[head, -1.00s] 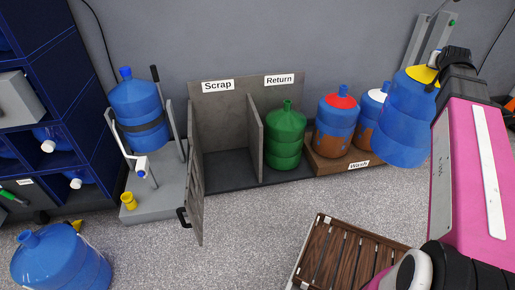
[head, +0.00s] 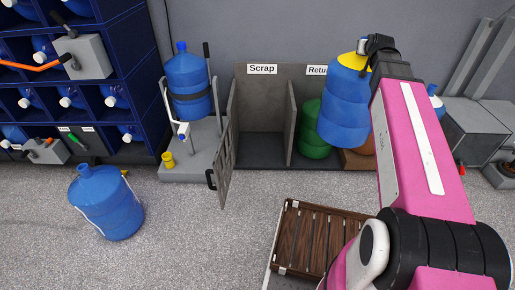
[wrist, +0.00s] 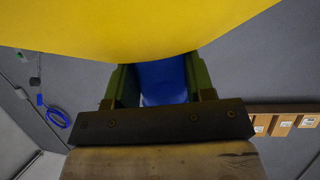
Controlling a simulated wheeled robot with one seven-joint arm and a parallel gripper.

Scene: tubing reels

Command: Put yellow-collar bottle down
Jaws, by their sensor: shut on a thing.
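The yellow-collar bottle (head: 342,108) is a large blue jug with a yellow collar (head: 352,62) around its shoulder. It hangs upright in the air in front of the Return bay in the head view. My gripper (head: 366,46) is shut on it at the neck, at the top. In the wrist view the yellow collar (wrist: 140,22) fills the upper part, and the blue neck (wrist: 162,82) sits between the two green-sided fingers (wrist: 160,88). The bottle hides part of the green bottle (head: 312,132) and the Return sign (head: 317,71).
The Scrap bay (head: 262,130) is empty, its gate (head: 223,168) swung open. A blue bottle (head: 108,203) stands on the floor at left. Another blue bottle (head: 188,85) is strapped on a grey stand (head: 195,172). A brown slatted pallet (head: 318,238) lies bare in front. Blue racks (head: 95,75) stand at left.

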